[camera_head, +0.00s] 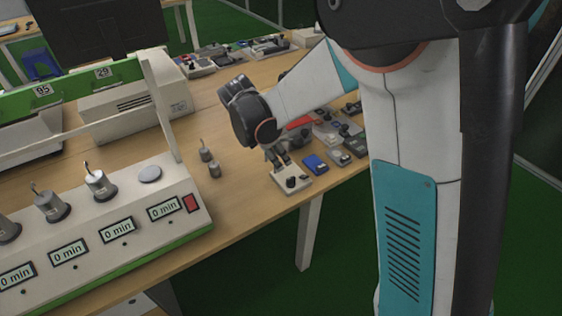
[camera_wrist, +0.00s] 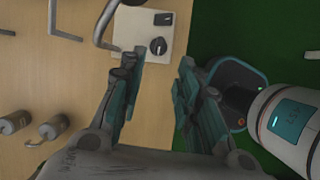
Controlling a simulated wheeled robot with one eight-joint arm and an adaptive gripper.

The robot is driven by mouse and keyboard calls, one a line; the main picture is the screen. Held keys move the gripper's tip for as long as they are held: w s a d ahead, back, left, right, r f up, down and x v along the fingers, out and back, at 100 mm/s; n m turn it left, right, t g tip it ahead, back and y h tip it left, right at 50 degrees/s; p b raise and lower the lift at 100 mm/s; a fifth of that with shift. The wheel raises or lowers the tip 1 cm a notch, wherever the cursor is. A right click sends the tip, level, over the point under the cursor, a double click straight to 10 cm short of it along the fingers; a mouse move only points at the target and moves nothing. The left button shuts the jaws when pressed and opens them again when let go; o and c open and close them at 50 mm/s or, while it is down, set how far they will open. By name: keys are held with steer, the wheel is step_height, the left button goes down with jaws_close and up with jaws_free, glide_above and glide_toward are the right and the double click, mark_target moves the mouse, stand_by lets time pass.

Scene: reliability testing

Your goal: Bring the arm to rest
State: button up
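My arm reaches over the wooden table (camera_head: 245,205) from the right in the head view. My gripper (camera_head: 280,160) points down above a white plate with black knobs (camera_head: 291,182), near the table's front edge. In the wrist view my gripper (camera_wrist: 158,100) is open, with a clear gap between its two fingers. Nothing shows between them. The white plate (camera_wrist: 140,28) shows just beyond the fingertips. I cannot tell whether the gripper touches it.
Two small metal weights (camera_head: 214,170) stand left of the gripper; they also show in the wrist view (camera_wrist: 16,122). A white timer unit (camera_head: 120,240) fills the left front. A blue block (camera_head: 315,165) and several small devices lie right of the gripper. Green floor (camera_head: 250,275) lies beyond the edge.

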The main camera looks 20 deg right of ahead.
stand_by(0.5)
steer(key=s+d+r+m+t+y, duration=0.2)
steer(key=s+d+r+m, duration=0.1)
steer(key=s+r+m, duration=0.65)
steer(key=s+r+m+t+y, duration=0.1)
steer(key=s+r+m+t, duration=0.1)
steer(key=s+m, duration=0.3)
steer(key=s+d+r+m+t+y, duration=0.1)
steer(key=s+m+t, duration=0.1)
steer(key=s+m, duration=0.4)
steer(key=shift+s+d+r, duration=0.2)
steer(key=shift+s+r, duration=0.15)
steer(key=shift+s, duration=0.7)
